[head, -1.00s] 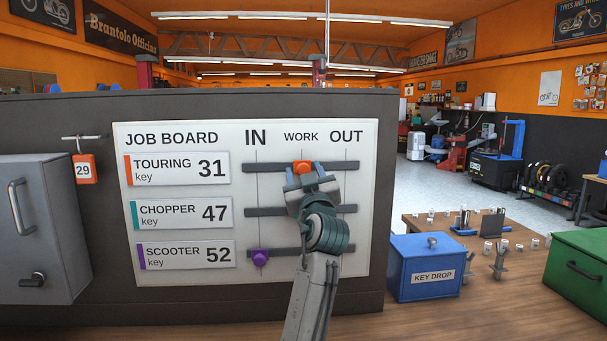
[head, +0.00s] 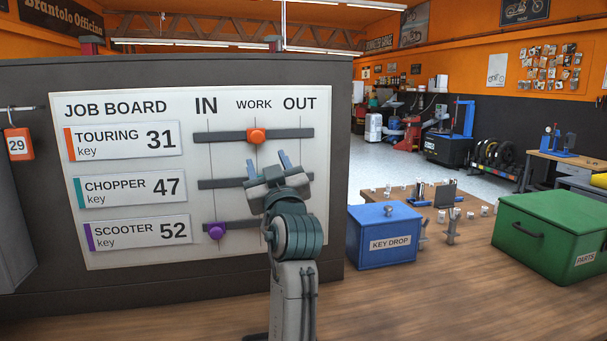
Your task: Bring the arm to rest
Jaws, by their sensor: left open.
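My left gripper (head: 267,163) is in front of the job board (head: 140,255), its two blue fingertips spread apart and nothing between them. It points up, just below the orange knob (head: 256,136), and appears apart from it. The orange knob sits on the TOURING bar under WORK. The purple knob (head: 216,231) is on the SCOOTER bar under IN. The gripper covers part of the CHOPPER bar (head: 222,184), and no knob shows on its visible parts. My right gripper is not in view.
A blue KEY DROP box (head: 382,240) stands on the wooden bench right of the board. A green PARTS box (head: 550,240) is farther right. An orange 29 tag (head: 18,144) hangs at the far left. Bare bench top lies in front of the boxes.

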